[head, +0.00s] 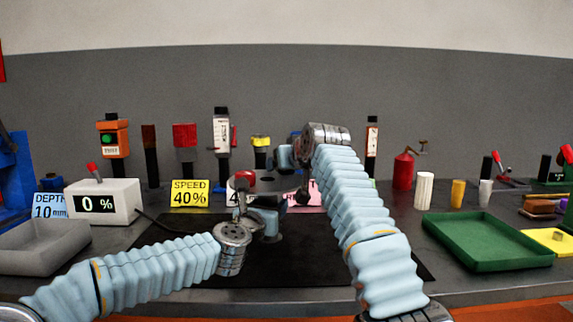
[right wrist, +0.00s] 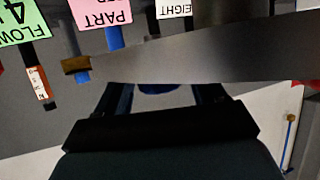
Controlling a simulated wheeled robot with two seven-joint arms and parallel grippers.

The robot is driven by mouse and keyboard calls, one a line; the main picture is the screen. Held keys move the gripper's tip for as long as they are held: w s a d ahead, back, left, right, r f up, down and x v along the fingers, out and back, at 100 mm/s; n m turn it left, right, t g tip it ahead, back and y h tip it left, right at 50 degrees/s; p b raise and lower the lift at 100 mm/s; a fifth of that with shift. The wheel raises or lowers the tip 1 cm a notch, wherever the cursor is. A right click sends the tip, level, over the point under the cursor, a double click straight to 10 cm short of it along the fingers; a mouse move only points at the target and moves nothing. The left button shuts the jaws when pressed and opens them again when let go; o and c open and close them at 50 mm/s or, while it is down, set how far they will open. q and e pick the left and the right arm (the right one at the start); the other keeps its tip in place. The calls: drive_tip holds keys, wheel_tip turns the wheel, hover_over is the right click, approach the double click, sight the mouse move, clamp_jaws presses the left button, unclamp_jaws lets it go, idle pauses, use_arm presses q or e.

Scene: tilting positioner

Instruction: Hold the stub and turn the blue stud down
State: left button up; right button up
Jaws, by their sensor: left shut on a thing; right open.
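The tilting positioner (head: 262,181) stands on the dark mat in the middle of the bench, largely hidden behind my grippers. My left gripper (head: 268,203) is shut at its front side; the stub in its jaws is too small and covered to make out. My right arm reaches over from the right, its wrist just above and right of the positioner. In the right wrist view my right gripper (right wrist: 163,93) is open, its two dark fingers apart. A dark blue piece, apparently the blue stud (right wrist: 158,88), shows between the fingers, partly covered by the gripper body. Contact cannot be told.
A display box (head: 96,203) reading 0 % and a grey tray (head: 45,262) stand at the left. A green tray (head: 487,262) lies at the right. Several signs and tools on posts line the back. A grey metal part (right wrist: 215,55) crosses the right wrist view beyond the fingers.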

drive_tip(key=c, duration=1)
drive_tip(key=shift+m+h, duration=0.8)
drive_tip(key=shift+h, duration=0.1)
drive_tip(key=o, duration=1)
drive_tip(key=v, duration=1.2)
drive_tip(key=shift+f, duration=0.15)
